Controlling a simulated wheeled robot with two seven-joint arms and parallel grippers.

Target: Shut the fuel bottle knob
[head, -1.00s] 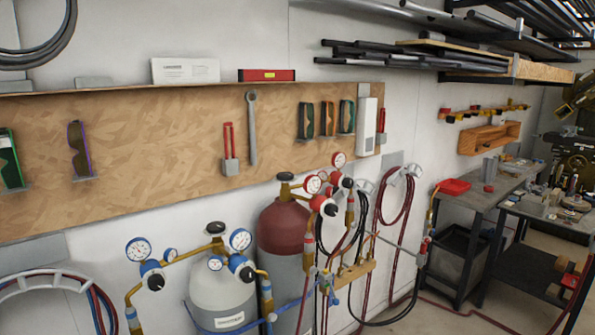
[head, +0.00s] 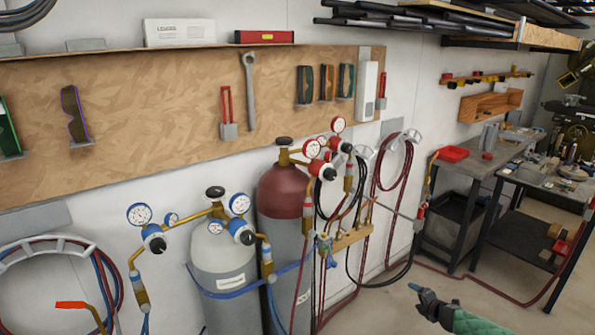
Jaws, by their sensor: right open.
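The maroon-topped bottle (head: 281,192) stands upright against the wall in the middle of the head view. It carries red regulators with white gauges, and I take it for the fuel bottle. Its dark round knob (head: 284,141) sits on top of the brass valve; how far it is turned cannot be told. A grey bottle (head: 222,262) with blue regulators stands to its left, with its own dark knob (head: 215,192). My right gripper (head: 417,298) is open at the bottom right, low and well apart from the maroon bottle. My left gripper is not in view.
A blue strap (head: 232,292) runs across the bottles. Hoses and a wooden manifold (head: 352,237) hang right of the maroon bottle. A wooden tool board (head: 180,100) is on the wall above. A grey workbench (head: 470,166) stands at right. Floor between is mostly clear.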

